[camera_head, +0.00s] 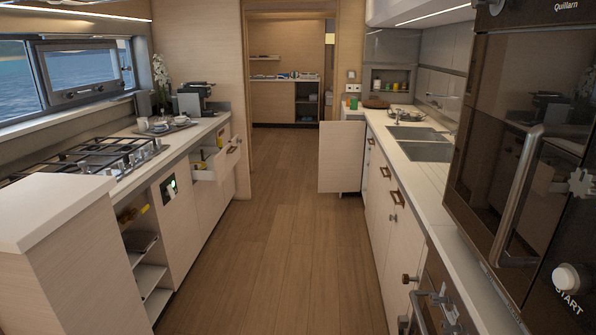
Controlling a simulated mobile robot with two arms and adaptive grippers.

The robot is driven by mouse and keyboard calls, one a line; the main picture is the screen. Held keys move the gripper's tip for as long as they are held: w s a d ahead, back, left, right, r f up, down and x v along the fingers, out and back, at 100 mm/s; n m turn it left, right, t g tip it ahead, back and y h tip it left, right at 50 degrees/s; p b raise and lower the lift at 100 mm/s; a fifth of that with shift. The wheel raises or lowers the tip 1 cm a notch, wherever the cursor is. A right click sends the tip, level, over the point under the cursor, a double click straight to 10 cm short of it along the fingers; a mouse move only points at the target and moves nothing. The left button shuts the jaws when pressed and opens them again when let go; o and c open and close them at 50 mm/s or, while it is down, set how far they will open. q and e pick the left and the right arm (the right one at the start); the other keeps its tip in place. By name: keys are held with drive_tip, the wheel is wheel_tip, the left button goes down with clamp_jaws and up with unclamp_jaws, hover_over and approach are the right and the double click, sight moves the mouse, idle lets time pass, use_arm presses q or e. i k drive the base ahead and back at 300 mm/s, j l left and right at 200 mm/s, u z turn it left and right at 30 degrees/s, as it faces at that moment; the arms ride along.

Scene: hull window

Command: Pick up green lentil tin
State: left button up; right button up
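I cannot make out a green lentil tin for certain. A small green object (353,104) stands at the far end of the right counter, too small to identify. Neither of my grippers shows in the head view. The insides of the cupboards and the drawer are mostly hidden.
A wooden floor aisle (270,240) runs clear between two counters. On the left are a gas hob (90,157), an open drawer (212,165) and open shelves (148,275). On the right are a sink (420,143), an open cabinet door (342,157) and an oven (510,190).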

sight(353, 102)
drive_tip(key=i+j, duration=0.1)
drive_tip(key=i, duration=0.35)
drive_tip(key=i+j, duration=0.15)
drive_tip(key=i, duration=0.25)
drive_tip(key=i+j+z, duration=0.1)
drive_tip(key=i, duration=0.35)
drive_tip(key=i+j, duration=0.15)
drive_tip(key=i, duration=0.3)
drive_tip(key=i+z, duration=0.1)
drive_tip(key=i, duration=1.7)
drive_tip(key=i+u, duration=0.1)
drive_tip(key=i, duration=0.5)
drive_tip(key=i+l+u, duration=0.15)
drive_tip(key=i, duration=0.5)
drive_tip(key=i+l+u, duration=0.1)
drive_tip(key=i, duration=0.5)
